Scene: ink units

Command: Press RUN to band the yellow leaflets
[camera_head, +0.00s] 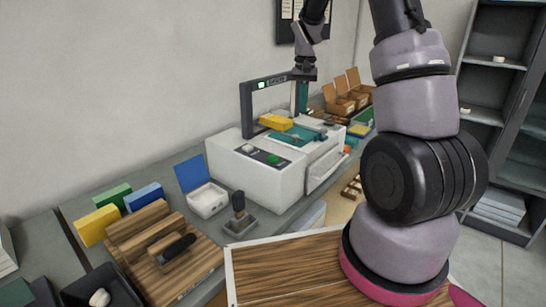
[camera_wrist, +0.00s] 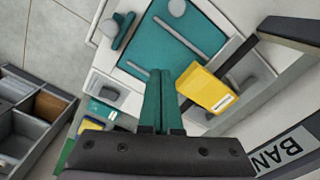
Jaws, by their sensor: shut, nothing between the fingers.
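The banding machine (camera_head: 245,178) is a white box on the bench with a dark arch (camera_head: 246,105); part of its lettering, "BAN", shows in the wrist view. A green button (camera_head: 273,159) and a pale one (camera_head: 248,148) sit on its dark front panel; their labels are too small to read. The yellow leaflets (camera_head: 276,122) lie as a stack at the arch; they also show in the wrist view (camera_wrist: 208,90), with a white label. My gripper (camera_head: 301,108) has teal fingers, shut and empty, above the teal bed (camera_wrist: 175,40), beside the stack and away from the buttons.
A stamp-like black-handled tool (camera_head: 239,215), an open white box with a blue lid (camera_head: 207,199) and a wooden block rack (camera_head: 150,245) stand at the front left. Brown boxes (camera_head: 340,100) stand behind the machine. A dark shelf unit (camera_head: 500,110) is at right.

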